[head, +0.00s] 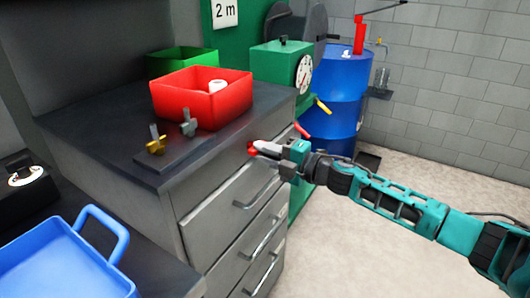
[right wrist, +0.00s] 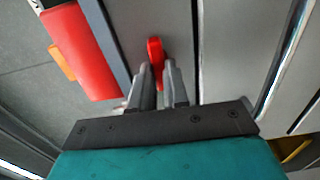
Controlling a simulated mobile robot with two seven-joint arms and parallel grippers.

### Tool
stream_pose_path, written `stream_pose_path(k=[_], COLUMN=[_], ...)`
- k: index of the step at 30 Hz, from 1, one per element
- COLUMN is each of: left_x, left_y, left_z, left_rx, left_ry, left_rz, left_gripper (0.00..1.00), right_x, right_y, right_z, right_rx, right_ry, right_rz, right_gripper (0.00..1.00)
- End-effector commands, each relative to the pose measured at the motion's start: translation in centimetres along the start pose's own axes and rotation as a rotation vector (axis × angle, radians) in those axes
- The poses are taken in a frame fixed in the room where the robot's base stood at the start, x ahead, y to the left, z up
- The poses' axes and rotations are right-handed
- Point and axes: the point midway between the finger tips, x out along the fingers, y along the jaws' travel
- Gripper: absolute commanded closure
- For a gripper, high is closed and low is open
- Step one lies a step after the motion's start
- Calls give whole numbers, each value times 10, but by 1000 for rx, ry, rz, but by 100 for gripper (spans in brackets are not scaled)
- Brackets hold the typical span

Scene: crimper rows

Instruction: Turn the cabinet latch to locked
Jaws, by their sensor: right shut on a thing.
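The cabinet latch (head: 250,148) is a small red handle on the front of the grey cabinet (head: 192,206), just under the worktop's edge. In the right wrist view the latch (right wrist: 155,47) is a red piece standing at the fingertips, roughly in line with the fingers. My right gripper (head: 270,150) reaches in from the right to the cabinet front. Its fingers (right wrist: 160,78) are close together and shut on the latch, hiding part of it. Any lock marking cannot be made out. My left gripper is not in view.
A red bin (head: 188,105), a green bin (head: 180,58) and two small valve-like pieces stand on the worktop (head: 75,133). Drawer handles (head: 257,192) jut out below the latch. A blue tray (head: 60,268) lies at front left. A blue drum (head: 338,95) stands behind; floor at right is clear.

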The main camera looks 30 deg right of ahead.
Motion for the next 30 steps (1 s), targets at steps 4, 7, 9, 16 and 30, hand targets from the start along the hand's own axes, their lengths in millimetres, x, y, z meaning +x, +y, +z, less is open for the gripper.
stream_pose_path(k=[4,7,9,16,30], left_x=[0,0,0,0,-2], left_y=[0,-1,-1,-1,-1], left_z=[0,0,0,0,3], left_rx=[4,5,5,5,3], left_ry=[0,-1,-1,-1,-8], left_rz=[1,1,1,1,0], left_gripper=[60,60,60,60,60], right_x=[0,0,0,0,0], right_y=[-1,-1,-1,-1,0], right_z=[0,0,0,0,0], right_rx=[-24,-31,-33,-34,-30], right_ry=[1,1,1,1,0], right_rz=[-1,-1,-1,-1,0], right_gripper=[100,100,100,100,60])
